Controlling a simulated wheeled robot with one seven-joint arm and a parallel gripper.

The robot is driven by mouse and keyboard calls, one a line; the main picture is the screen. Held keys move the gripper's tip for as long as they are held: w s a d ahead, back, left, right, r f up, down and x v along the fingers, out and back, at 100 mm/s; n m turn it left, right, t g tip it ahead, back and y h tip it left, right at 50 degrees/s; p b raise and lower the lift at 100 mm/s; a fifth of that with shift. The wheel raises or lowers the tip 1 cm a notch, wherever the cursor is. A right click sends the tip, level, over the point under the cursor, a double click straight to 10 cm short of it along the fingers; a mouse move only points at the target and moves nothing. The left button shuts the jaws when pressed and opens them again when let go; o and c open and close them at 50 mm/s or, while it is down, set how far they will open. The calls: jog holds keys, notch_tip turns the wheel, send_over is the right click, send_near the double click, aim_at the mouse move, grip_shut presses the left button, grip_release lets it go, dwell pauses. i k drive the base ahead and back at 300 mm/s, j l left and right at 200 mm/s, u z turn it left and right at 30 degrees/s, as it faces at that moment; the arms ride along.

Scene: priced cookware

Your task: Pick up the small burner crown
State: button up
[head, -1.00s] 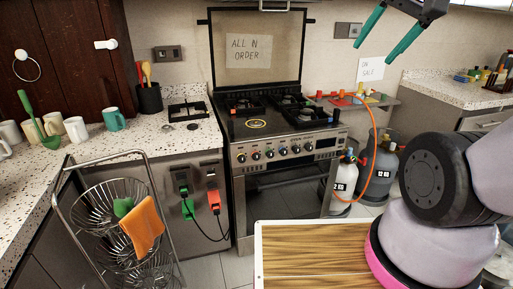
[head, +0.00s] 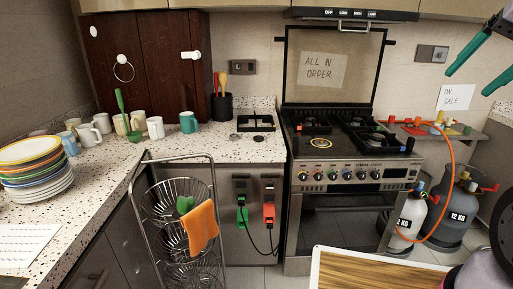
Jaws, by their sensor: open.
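Two small round burner parts lie on the speckled counter left of the stove, a dark one (head: 235,137) and a greyer one (head: 258,138). They are too small to tell which is the small burner crown. A black pan support (head: 256,122) lies just behind them. The stove (head: 350,178) has several burners on top, and a yellow ring (head: 320,142) shows on its front left part. My gripper (head: 467,82), with teal fingers, is open and empty at the upper right, far from the counter parts. Its body is cut off by the frame edge.
A wire basket rack (head: 180,215) with an orange cloth (head: 201,227) stands before the counter. Mugs (head: 155,127), a utensil pot (head: 221,106) and stacked plates (head: 38,165) stand on it. A wooden-topped table (head: 375,272) is in front. Gas cylinders (head: 458,210) stand right of the stove.

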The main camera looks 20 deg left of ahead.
aim_at(233, 137)
jog(key=i+j, duration=0.15)
jog(key=i+j+u, duration=0.15)
jog(key=i+u, duration=0.15)
jog(key=i, duration=0.25)
jog(key=i+u, duration=0.3)
jog(key=i, duration=0.25)
jog(key=u, duration=1.05)
